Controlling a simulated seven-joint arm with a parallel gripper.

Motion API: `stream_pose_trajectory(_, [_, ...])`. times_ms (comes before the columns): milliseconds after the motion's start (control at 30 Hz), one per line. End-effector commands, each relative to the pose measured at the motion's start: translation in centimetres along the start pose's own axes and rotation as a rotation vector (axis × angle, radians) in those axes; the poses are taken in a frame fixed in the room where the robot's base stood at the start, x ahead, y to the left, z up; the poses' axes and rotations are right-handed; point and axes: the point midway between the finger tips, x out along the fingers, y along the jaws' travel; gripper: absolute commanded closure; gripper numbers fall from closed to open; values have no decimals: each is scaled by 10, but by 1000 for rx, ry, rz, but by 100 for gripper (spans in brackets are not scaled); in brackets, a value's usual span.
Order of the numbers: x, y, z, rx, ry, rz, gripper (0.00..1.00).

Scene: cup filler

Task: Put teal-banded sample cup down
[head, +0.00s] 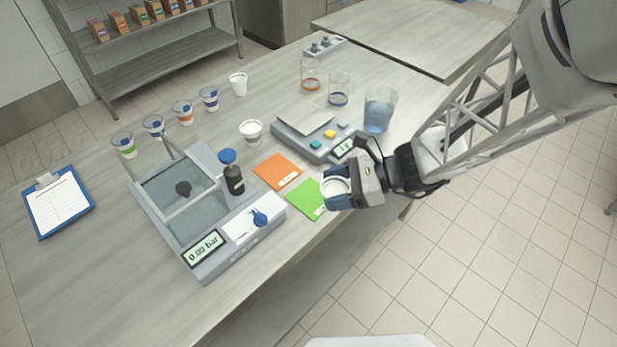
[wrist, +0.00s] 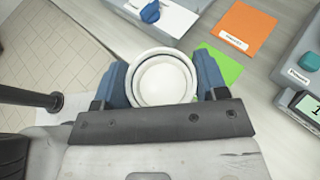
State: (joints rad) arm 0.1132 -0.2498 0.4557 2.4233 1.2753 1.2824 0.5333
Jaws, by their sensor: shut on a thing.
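A white cup (head: 335,188) is held between the blue fingers of my gripper (head: 338,192), close to the table's front edge. In the wrist view the cup (wrist: 162,80) shows from above as a round white rim, between the two fingers of my gripper (wrist: 163,85). Its outer side is mostly hidden, so I cannot see a teal band on it. A green mat (head: 307,199) lies just left of the gripper and is partly covered by it. An orange mat (head: 278,171) lies beyond the green one.
A scale (head: 300,137) and a beaker of blue liquid (head: 378,112) stand behind the gripper. Several banded cups stand at the back left, and a white cup (head: 251,131) stands mid-table.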

Motion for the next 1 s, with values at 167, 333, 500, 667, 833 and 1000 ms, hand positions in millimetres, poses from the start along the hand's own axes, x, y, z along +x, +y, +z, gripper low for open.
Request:
stream_pose_trajectory(167, [2, 42, -9, 1, -1, -1, 58])
stream_pose_trajectory(333, [4, 64, -13, 0, -2, 0, 58])
stream_pose_trajectory(500, [5, 72, -15, 0, -2, 1, 58])
stream_pose_trajectory(667, [5, 72, -15, 0, -2, 1, 58])
stream_pose_trajectory(833, [5, 72, -15, -1, -2, 1, 58])
stream_pose_trajectory(1000, [8, 65, -15, 0, -3, 1, 58])
